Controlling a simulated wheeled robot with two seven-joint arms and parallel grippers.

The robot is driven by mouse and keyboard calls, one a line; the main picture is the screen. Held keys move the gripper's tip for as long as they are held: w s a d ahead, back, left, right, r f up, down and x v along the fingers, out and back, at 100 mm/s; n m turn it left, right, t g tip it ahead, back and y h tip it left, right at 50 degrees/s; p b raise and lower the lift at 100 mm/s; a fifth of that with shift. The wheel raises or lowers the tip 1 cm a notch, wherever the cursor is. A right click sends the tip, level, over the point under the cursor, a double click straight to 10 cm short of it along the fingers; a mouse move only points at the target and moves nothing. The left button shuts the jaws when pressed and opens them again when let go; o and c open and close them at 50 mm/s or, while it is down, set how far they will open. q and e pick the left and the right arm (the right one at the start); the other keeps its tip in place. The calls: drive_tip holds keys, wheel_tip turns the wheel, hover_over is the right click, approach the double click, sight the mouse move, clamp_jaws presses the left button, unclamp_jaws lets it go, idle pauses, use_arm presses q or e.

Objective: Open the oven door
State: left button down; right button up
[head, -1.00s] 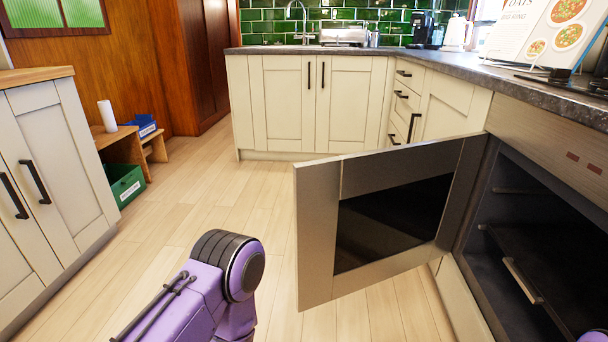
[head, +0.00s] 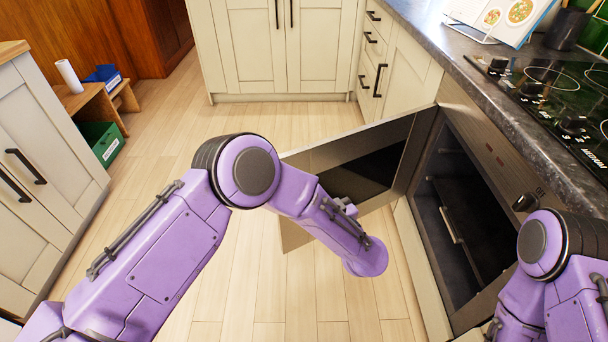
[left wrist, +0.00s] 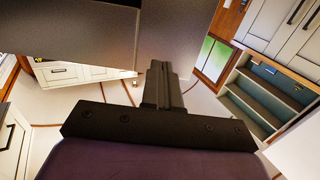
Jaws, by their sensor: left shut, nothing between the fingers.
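The oven door (head: 368,176) is hinged on the far side and stands wide open, swung out from the oven (head: 490,150) into the aisle. The dark oven interior (head: 433,190) shows, with a rack or tray inside. My left arm reaches in front of the door and covers part of it.
A black hob (head: 560,95) and a recipe stand (head: 500,20) are on the worktop above the oven. White cabinets (head: 285,45) close off the back. A white cupboard (head: 45,170) stands left, with a green box (head: 100,142) beyond. The wooden floor between is clear.

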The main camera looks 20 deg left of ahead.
use_arm(q)
drive_tip(key=x, duration=0.7)
